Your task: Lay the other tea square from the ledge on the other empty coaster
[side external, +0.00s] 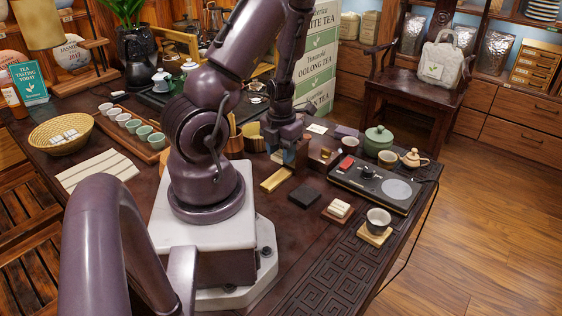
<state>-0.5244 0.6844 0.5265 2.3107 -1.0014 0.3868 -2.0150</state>
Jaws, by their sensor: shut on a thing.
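My gripper (287,150) points down over the table, just right of my base. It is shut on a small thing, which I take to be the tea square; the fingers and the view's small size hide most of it. A brown block-like ledge (318,152) stands close on its right. A flat black square (305,195), seemingly a coaster, lies bare on the table in front. To its right a reddish-brown coaster (338,214) bears a pale banded square (339,206). A yellowish coaster (376,236) bears a cup (378,220).
A gold-coloured bar-like piece (277,180) lies below my gripper. A black tray (348,180) with a red item and a pale disc is at the right, a green lidded pot (378,139) behind it. Bare table lies around the black square.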

